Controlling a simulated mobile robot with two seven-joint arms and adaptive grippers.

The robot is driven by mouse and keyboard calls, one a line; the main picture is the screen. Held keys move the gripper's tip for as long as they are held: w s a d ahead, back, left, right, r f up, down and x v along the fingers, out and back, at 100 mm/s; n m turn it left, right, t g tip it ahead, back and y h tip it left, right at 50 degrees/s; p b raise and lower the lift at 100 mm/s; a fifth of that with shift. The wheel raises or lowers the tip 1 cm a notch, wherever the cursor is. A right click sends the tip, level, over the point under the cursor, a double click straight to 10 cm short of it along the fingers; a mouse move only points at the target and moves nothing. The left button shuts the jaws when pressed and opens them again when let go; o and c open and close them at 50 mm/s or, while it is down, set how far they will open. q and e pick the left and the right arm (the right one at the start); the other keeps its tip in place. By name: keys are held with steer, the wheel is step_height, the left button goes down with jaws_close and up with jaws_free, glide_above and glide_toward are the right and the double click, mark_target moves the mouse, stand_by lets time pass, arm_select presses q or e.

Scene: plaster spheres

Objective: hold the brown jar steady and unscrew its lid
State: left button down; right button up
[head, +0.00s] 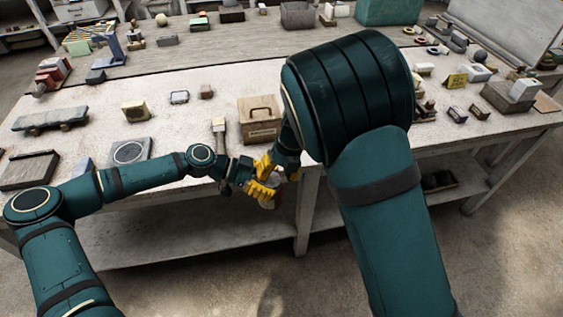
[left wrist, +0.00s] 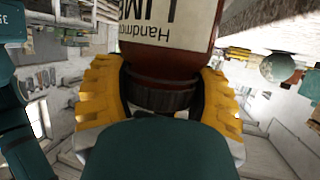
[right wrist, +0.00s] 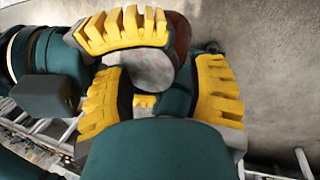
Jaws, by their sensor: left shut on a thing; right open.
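The brown jar (left wrist: 165,50) shows in the left wrist view with a pale printed label. A dark ridged band (left wrist: 160,95), which looks like its lid, sits between the yellow fingers of my left gripper (left wrist: 160,108). That gripper is shut on the jar at this end. In the right wrist view a grey round face (right wrist: 153,70) with brown behind it lies beside a left finger. My right gripper (right wrist: 160,95) is open, its fingers on either side below that face; contact cannot be told. In the head view both grippers (head: 262,180) meet at the table's front edge, largely hiding the jar.
The pale worktable (head: 180,215) has a wooden box with a handle (head: 260,118) just behind the grippers. A hammer-like tool (head: 219,130) and a square plate with a ring (head: 131,152) lie to the left. Many small items stand farther back. Open floor lies in front.

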steer(key=shift+a+f, duration=0.1)
steer(key=shift+f, duration=0.3)
jaws_close()
steer(key=shift+s, duration=0.1)
steer(key=shift+a, duration=0.1)
steer(key=n, duration=0.2)
steer(key=n+g, duration=0.1)
steer(key=shift+w+a+n, duration=0.2)
steer(key=shift+w+n, duration=0.05)
steer(key=shift+n, duration=0.05)
